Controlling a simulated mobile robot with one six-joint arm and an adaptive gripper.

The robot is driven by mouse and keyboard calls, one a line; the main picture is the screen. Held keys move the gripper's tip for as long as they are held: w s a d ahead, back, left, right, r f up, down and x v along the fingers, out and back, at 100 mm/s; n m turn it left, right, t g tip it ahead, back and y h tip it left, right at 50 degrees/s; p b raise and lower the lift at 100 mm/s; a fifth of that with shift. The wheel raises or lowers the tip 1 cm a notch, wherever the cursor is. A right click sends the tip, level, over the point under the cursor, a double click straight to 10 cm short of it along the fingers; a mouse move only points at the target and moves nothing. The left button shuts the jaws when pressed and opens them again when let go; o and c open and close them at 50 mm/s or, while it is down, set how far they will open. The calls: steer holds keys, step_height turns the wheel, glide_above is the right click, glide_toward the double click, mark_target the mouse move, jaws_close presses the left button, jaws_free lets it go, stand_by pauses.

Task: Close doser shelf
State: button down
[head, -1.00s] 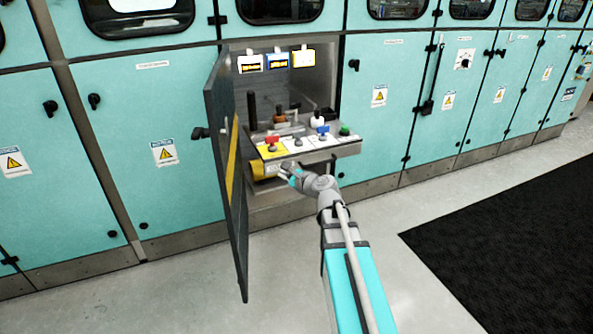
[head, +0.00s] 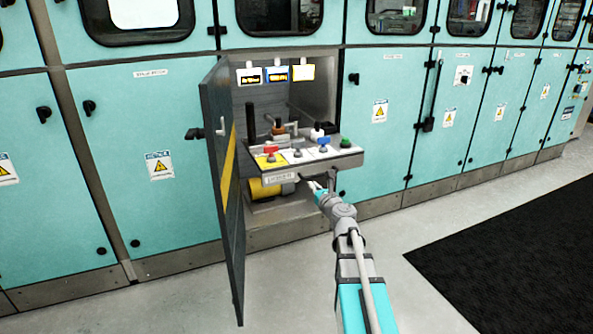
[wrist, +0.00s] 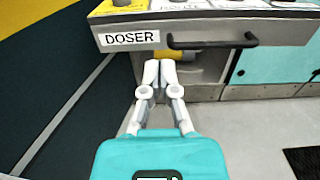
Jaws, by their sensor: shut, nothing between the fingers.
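The doser shelf (head: 300,166) is a grey drawer with coloured valves on its white and yellow top. It sticks out of an open cabinet bay. In the wrist view its front panel (wrist: 195,34) carries a DOSER label and a black bar handle (wrist: 212,42). My gripper (head: 314,187) is in front of and a little below the shelf front. In the wrist view my gripper (wrist: 160,68) has its fingertips together and empty, just below the front panel, left of the handle's middle. I cannot tell whether the fingertips touch the panel.
An open dark cabinet door (head: 228,185) with a yellow stripe stands left of the shelf. A yellow cylinder (head: 270,186) lies in the bay below the shelf. Closed teal cabinets line both sides. Grey floor and a black mat (head: 510,245) lie to the right.

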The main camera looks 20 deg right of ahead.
mark_target(295, 165)
steer(key=shift+w, duration=0.1)
steer(key=w, duration=1.3)
steer(key=shift+a, duration=0.25)
steer(key=shift+w, duration=0.4)
steer(key=shift+a, duration=0.1)
